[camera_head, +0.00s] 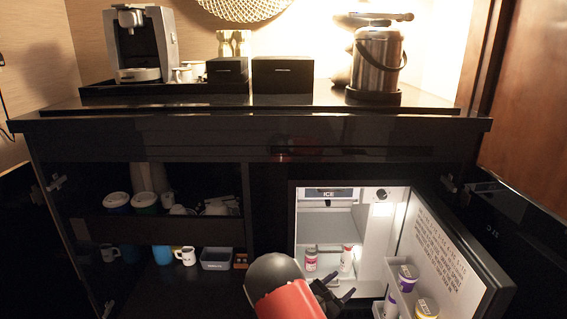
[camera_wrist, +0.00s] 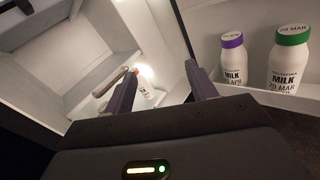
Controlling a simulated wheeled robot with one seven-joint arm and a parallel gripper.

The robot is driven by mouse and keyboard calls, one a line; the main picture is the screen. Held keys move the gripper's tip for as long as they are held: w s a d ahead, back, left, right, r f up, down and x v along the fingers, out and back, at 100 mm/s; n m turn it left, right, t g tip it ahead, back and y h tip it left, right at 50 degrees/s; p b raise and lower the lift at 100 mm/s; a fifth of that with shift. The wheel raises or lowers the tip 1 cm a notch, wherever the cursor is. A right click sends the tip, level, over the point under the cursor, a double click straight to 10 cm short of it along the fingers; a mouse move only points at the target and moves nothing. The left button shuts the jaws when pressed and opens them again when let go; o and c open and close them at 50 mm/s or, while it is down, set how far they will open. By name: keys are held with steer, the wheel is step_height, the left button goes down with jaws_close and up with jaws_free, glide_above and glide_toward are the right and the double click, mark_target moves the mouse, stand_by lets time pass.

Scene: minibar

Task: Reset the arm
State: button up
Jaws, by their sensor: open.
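My gripper (camera_head: 341,294) is in front of the open minibar fridge (camera_head: 329,232), low in the head view. Its two fingers are spread apart with nothing between them. In the wrist view my gripper (camera_wrist: 160,88) points toward the fridge interior (camera_wrist: 100,50), with a small white bottle (camera_wrist: 146,88) beyond the fingers. My red and dark arm covers the lower front of the fridge in the head view.
The fridge door (camera_head: 452,250) stands open at right, its shelf holding milk bottles with purple (camera_wrist: 232,60) and green (camera_wrist: 289,62) caps. A can (camera_head: 311,260) and a bottle (camera_head: 347,258) stand inside. Left shelves hold cups (camera_head: 186,256) and a tray (camera_head: 216,259). The counter (camera_head: 250,122) is above.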

steer(key=s+d+r+m+g+y, duration=0.1)
steer(key=s+d+r+m+g, duration=0.35)
steer(key=s+r+m, duration=0.35)
steer(key=s+d+r+m+g+y, duration=0.1)
steer(key=s+d+r+m+g, duration=0.4)
steer(key=s+r, duration=0.4)
steer(key=s+a+r+m+t+y, duration=0.1)
steer(key=s+a+r+m+y, duration=0.2)
steer(key=s, duration=0.3)
steer(key=s+a+r+m+t+y+p, duration=0.1)
steer(key=s+a+r+m+y, duration=0.3)
steer(key=s, duration=0.3)
steer(key=s+a+r+m+t+y, duration=0.1)
steer(key=s+a+r+m+y, duration=0.2)
steer(key=s, duration=0.4)
step_height(320, 180, up, 3)
steer(key=shift+a+f+m+y, duration=0.2)
steer(key=shift+a+m+y, duration=0.2)
steer(key=shift+a, duration=0.4)
